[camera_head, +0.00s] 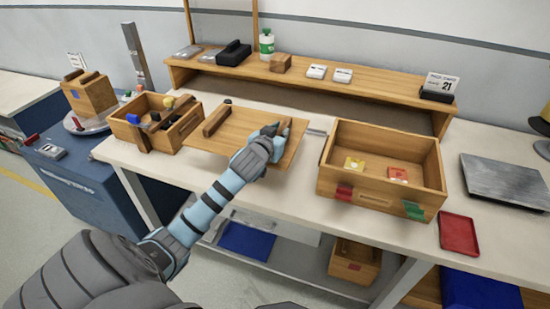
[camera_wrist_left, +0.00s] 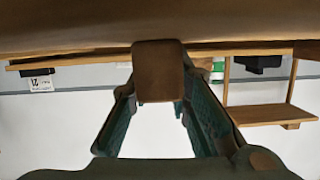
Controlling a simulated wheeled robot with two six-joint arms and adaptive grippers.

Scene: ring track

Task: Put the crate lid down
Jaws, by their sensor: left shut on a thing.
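The crate lid (camera_head: 235,130) is a flat light-wood board with two dark-brown bar handles, in the middle of the head view above the bench. My left gripper (camera_head: 274,140) is shut on the lid's right handle; the left handle (camera_head: 217,121) is free. In the left wrist view the brown handle (camera_wrist_left: 160,70) sits between the fingers. To the right stands an open wooden crate (camera_head: 381,205) with a yellow and a red item inside. Whether the lid touches the bench is unclear. My right gripper is out of view.
A smaller open wooden box (camera_head: 130,134) with several items stands left of the lid. A red tray (camera_head: 458,233) and a metal plate (camera_head: 505,181) lie right of the crate. A raised wooden shelf (camera_head: 300,79) runs along the back. A blue cabinet (camera_head: 75,185) stands left.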

